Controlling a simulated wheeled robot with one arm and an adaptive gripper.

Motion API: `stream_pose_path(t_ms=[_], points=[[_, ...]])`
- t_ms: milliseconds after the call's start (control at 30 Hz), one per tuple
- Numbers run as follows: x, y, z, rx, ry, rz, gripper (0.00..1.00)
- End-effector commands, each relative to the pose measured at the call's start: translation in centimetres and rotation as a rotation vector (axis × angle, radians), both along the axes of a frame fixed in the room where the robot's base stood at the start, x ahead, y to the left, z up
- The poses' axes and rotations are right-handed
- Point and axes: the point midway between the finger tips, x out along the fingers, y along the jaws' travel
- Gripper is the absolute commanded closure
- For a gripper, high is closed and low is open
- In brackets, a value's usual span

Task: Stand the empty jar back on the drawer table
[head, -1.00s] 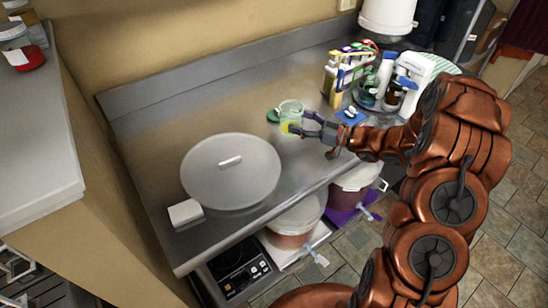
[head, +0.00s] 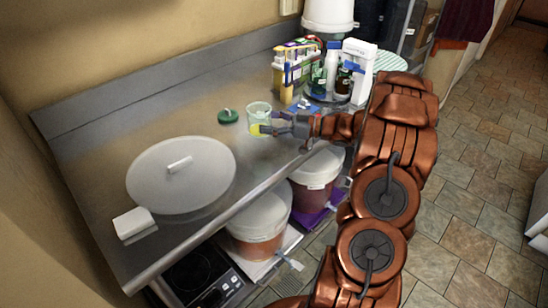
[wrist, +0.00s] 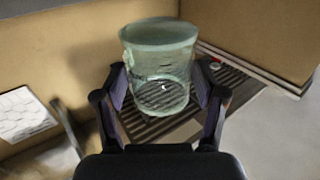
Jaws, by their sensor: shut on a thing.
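The jar (head: 259,112) is clear, greenish glass and looks empty, with a yellow patch low on its side. My gripper (head: 262,129) is shut on it, with the jar upright over the steel counter. In the wrist view the jar (wrist: 160,70) stands between my two fingers (wrist: 160,100), and I see through its glass to a dark slatted surface behind. I cannot tell whether its base touches the counter. I cannot make out a drawer table for certain in these frames.
A large round lid (head: 180,190) and a white block (head: 134,223) lie on the steel counter (head: 90,150). A green lid (head: 228,116) lies left of the jar. Bottles (head: 332,65) crowd its right. Buckets (head: 262,222) stand below the counter's front edge. Tiled floor is open at right.

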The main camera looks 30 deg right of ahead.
Motion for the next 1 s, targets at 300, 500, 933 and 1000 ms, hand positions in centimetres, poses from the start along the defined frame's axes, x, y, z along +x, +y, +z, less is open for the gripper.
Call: stream_pose_path(t_ms=[300,500,933,1000], points=[[-6.8,-10.3,-4.6,0.0,-0.002,-0.068,0.83],[-11.2,-14.7,-6.4,0.001,-0.001,-0.099,0.83],[-12.2,-15.1,-6.8,0.003,-0.002,-0.108,0.83],[-11.0,-14.2,-6.7,0.003,-0.002,-0.108,0.83]])
